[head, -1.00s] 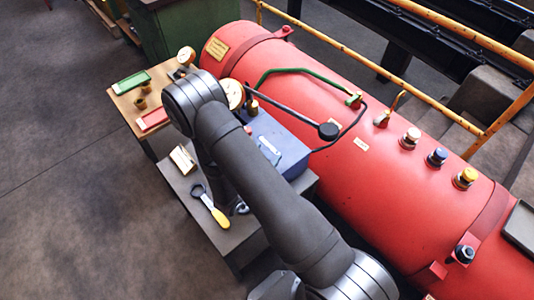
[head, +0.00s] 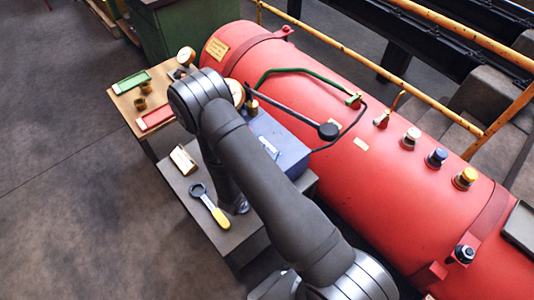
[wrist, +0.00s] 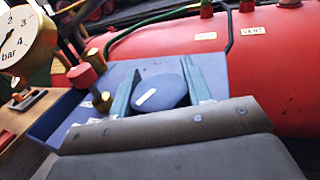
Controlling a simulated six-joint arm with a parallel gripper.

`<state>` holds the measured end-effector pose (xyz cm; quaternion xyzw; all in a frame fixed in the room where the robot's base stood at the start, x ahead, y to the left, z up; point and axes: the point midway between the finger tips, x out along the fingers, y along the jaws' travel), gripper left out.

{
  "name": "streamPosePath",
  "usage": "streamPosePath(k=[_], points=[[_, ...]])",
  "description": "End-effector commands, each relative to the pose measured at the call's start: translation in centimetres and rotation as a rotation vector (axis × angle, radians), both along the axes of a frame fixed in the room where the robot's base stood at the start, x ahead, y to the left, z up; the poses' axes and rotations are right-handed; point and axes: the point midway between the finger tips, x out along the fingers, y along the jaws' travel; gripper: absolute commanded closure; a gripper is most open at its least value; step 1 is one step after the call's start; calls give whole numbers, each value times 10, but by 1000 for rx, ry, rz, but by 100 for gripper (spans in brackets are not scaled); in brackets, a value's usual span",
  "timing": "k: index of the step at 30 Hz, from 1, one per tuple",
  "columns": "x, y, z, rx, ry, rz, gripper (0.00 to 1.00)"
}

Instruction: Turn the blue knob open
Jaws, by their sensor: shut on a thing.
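The blue knob (wrist: 165,88) is a dark blue round-edged piece with a white pointer mark. It sits at the blue box (wrist: 62,122) in the middle of the wrist view. My gripper (wrist: 160,84) has its two teal fingers on either side of the knob, shut on it. The white mark slants up to the right. In the head view the blue box (head: 290,155) stands beside the red boiler. My arm hides the knob and the gripper's fingers there.
A pressure gauge (wrist: 22,40) and a red knob (wrist: 82,75) with brass fittings are close on the left. The red boiler (head: 340,190) lies behind the box. A yellow-handled wrench (head: 208,205) lies on the grey bench. A black-ended lever (head: 327,131) reaches over the boiler.

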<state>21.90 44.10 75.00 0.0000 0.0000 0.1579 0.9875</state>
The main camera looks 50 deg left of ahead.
Motion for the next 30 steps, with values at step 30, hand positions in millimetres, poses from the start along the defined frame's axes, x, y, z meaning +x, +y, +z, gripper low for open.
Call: streamPosePath(k=[30], points=[[-5,7,0,0,1,483,78]])
